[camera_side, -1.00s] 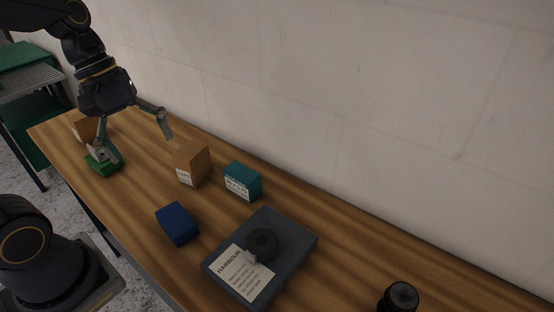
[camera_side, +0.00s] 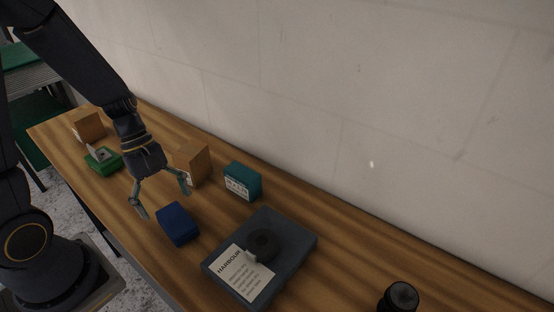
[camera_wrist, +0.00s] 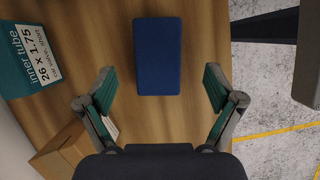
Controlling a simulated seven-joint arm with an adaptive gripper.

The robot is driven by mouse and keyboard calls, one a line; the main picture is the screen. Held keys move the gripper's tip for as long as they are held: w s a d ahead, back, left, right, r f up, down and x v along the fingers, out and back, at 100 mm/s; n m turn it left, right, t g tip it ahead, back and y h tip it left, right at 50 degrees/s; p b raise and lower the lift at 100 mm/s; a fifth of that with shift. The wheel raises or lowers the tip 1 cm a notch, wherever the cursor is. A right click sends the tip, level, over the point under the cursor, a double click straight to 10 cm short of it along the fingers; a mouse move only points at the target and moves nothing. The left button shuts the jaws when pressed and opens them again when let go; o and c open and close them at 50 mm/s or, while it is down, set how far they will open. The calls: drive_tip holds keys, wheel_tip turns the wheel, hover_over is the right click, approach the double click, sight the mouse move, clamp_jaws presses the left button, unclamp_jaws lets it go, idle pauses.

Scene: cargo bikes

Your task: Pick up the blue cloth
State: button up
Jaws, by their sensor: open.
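The blue cloth (camera_side: 177,224) is a flat, folded dark-blue block on the wooden bench, near its front edge. It also shows in the wrist view (camera_wrist: 158,56), at the upper middle, ahead of the fingers and roughly centred between them. My gripper (camera_side: 163,203) is open and empty, above the bench just behind and to the left of the cloth in the side view. Its two fingers also show in the wrist view (camera_wrist: 160,92), spread wider than the cloth. They appear apart from it.
Along the wooden bench (camera_side: 330,222) stand a brown box (camera_side: 191,160), a teal inner tube box (camera_side: 242,182) and a dark case (camera_side: 290,240) with a label and a black roll (camera_side: 262,243). A green item (camera_side: 104,162) and another brown box (camera_side: 90,126) lie left. A black cylinder (camera_side: 401,297) stands right.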

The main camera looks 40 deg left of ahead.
sight(174, 217)
drive_tip(key=shift+a+x, duration=0.15)
drive_tip(key=shift+x, duration=1.2)
drive_tip(key=shift+a+x, duration=0.15)
drive_tip(key=shift+x, duration=1.25)
drive_tip(key=shift+w+f, duration=0.25)
drive_tip(key=shift+f, duration=0.1)
drive_tip(key=shift+c, duration=0.4)
drive_tip(key=c, duration=1.2)
